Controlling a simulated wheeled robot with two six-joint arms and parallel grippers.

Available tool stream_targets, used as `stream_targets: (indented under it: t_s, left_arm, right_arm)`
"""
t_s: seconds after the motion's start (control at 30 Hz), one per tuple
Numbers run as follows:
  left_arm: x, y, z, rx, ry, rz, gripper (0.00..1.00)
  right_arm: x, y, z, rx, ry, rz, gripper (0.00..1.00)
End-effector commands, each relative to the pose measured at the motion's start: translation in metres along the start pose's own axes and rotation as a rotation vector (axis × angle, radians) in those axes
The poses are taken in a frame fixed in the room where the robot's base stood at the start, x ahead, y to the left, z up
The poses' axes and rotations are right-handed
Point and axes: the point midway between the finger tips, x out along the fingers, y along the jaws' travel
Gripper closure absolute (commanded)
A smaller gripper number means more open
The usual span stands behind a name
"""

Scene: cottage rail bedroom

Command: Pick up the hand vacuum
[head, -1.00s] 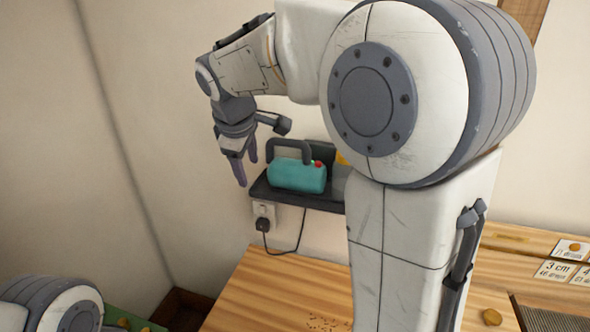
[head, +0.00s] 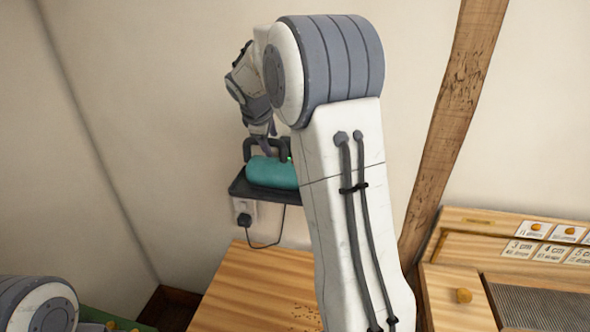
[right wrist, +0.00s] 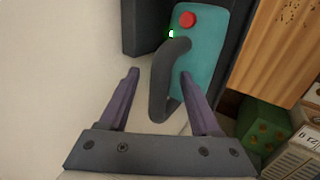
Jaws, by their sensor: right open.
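The hand vacuum (head: 272,172) has a teal body and a dark grey loop handle, and rests on a small dark wall shelf (head: 240,190). In the right wrist view the vacuum (right wrist: 207,58) shows a red button and a small lit green light. My right gripper (head: 264,145) is at the handle, partly hidden by it and my arm. In the right wrist view its open jaws (right wrist: 159,74) stand on either side of the handle (right wrist: 168,85), with the right finger close to the teal body. I cannot tell if they touch it. My left gripper is out of view.
A wall socket (head: 244,211) with a plugged-in cord is below the shelf. A wooden worktop (head: 255,285) lies underneath. A wooden post (head: 445,130) and labelled cards (head: 520,249) are at the right. My right arm hides the shelf's right end.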

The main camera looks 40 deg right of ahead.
Motion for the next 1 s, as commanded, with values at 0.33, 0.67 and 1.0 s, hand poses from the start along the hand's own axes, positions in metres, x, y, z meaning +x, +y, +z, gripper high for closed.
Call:
stream_targets:
  t_s: [0.33,0.67,1.0]
  left_arm:
    - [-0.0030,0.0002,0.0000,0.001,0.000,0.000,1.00]
    - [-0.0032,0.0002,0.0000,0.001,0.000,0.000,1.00]
    - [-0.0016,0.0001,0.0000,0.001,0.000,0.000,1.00]
  right_arm:
    - [0.0124,-0.0002,-0.0001,0.001,0.002,0.001,0.36]
    - [0.0108,0.0014,-0.0003,0.000,0.003,0.005,1.00]
    - [0.0074,0.0039,-0.0002,0.001,0.002,0.006,1.00]
